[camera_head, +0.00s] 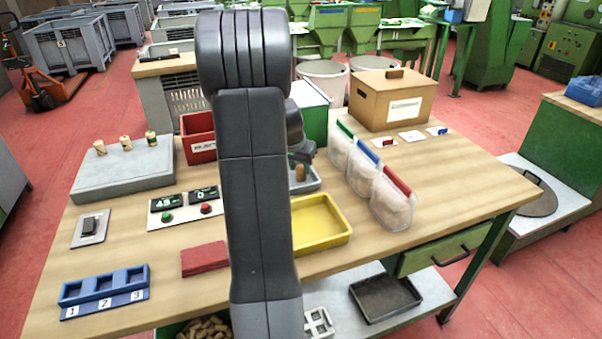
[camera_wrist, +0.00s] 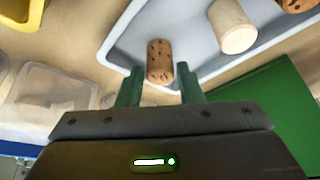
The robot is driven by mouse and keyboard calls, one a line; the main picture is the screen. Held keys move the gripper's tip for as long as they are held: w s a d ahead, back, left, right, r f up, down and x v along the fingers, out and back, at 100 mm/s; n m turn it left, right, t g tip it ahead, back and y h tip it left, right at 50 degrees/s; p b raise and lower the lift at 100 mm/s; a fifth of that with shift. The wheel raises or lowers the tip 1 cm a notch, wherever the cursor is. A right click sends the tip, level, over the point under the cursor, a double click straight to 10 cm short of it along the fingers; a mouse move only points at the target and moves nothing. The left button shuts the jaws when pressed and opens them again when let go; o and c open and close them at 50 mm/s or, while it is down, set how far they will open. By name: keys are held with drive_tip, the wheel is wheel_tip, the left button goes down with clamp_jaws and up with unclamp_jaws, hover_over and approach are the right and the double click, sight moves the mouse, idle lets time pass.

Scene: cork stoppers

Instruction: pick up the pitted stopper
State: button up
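A brown stopper with dark pits (camera_wrist: 160,62) stands out in the wrist view, at the near edge of a pale grey tray. In the head view a brown stopper (camera_head: 300,173) shows in the small grey tray (camera_head: 311,184), just below my gripper (camera_head: 301,158). In the wrist view my gripper (camera_wrist: 160,84) is open, with its two green fingers apart. The pitted stopper lies just beyond and between the fingertips, with gaps on both sides. A smooth pale stopper (camera_wrist: 233,27) and part of another dark-spotted brown stopper (camera_wrist: 297,4) are also in the tray.
A yellow tray (camera_head: 345,236) is in front of the grey tray. A red bin (camera_head: 199,146) stands to its left, clear bags with coloured tops (camera_head: 394,206) to its right, and a cardboard box (camera_head: 391,98) behind. A blue numbered holder (camera_head: 106,307) lies front left.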

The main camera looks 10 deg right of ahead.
drive_tip(key=shift+x, duration=1.25)
drive_tip(key=c, duration=0.6)
